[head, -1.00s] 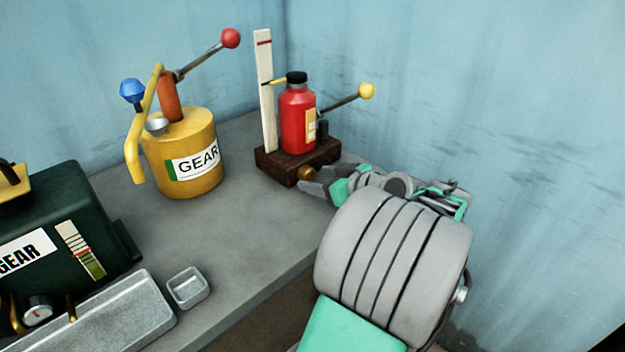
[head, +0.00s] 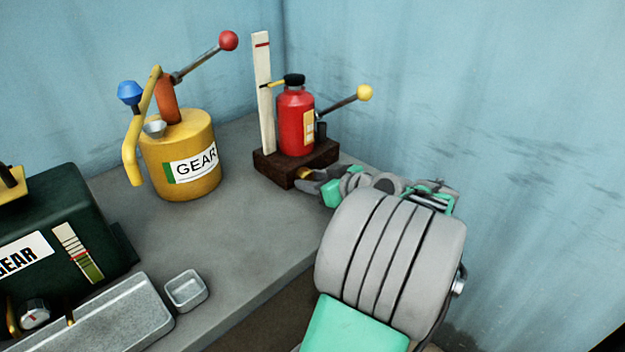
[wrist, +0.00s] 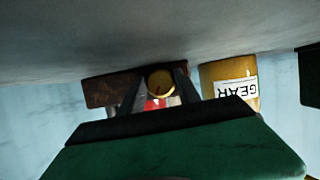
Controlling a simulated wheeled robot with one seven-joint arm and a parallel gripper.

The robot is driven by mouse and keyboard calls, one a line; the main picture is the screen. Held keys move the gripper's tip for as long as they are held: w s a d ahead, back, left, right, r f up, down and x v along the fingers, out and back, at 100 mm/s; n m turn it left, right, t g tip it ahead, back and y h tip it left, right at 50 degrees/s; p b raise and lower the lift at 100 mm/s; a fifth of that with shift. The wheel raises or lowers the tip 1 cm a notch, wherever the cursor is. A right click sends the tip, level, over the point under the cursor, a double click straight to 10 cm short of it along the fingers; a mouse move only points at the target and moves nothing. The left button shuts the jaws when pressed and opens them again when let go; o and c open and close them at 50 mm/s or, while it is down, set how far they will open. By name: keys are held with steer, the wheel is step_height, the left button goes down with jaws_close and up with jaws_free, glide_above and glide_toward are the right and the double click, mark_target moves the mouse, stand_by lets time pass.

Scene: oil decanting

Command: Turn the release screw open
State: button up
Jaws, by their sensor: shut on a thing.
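The release screw is a small brass knob (head: 304,174) low on the front of the dark brown base (head: 270,166) that carries the red bottle jack (head: 296,122). In the wrist view the round brass knob (wrist: 160,83) sits between the two dark fingers of my gripper (wrist: 161,92), with a small dark mark on its face. My gripper also shows in the head view (head: 308,182), shut on the knob and partly hiding it. The jack stands upright with its yellow-tipped lever (head: 345,100) slanting up to the right.
A white marked board (head: 263,90) stands beside the jack. A yellow GEAR can (head: 180,150) with a red-tipped lever is to the left. A dark green GEAR box (head: 70,215), a grey tray (head: 120,315) and a small square dish (head: 186,290) lie nearer. The bench middle is clear.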

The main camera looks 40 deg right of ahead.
jaws_close()
steer(key=shift+r+m+y+p, duration=0.25)
steer(key=shift+m+y+p, duration=0.2)
steer(key=shift+p, duration=0.65)
steer(key=shift+f+m+y+p, duration=0.25)
steer(key=shift+m+p, duration=0.25)
steer(key=shift+m, duration=0.05)
steer(key=o, duration=1.1)
jaws_free()
steer(key=shift+s+d, duration=0.1)
steer(key=v, duration=0.7)
steer(key=shift+s+r, duration=0.15)
steer(key=shift+s, duration=0.1)
